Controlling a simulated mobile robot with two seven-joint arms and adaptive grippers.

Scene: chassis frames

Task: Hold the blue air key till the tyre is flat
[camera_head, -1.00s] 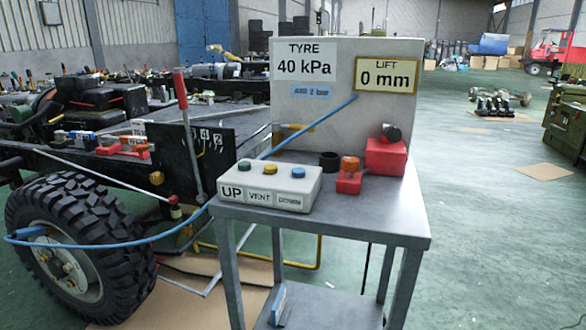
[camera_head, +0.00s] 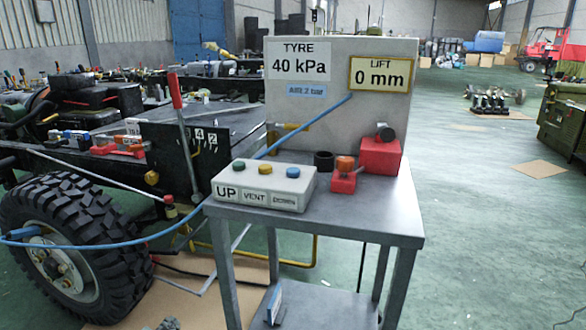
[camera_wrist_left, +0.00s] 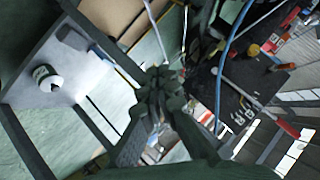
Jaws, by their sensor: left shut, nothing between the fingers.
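The control box (camera_head: 262,186) on the metal table has a green, a yellow and a blue key (camera_head: 293,172); the blue one is above the label DOWN. The tyre (camera_head: 85,240) stands at the left, with a blue hose (camera_head: 130,243) running to its hub. The tyre sign (camera_head: 297,60) reads 40 kPa. My left gripper (camera_head: 168,323) just shows at the bottom edge of the head view, low and to the left of the table, away from the keys. In the left wrist view its fingers (camera_wrist_left: 160,82) are together and empty. My right gripper is not in view.
A red-handled lever (camera_head: 176,92) rises by the chassis. The lift sign (camera_head: 380,77) reads 0 mm.

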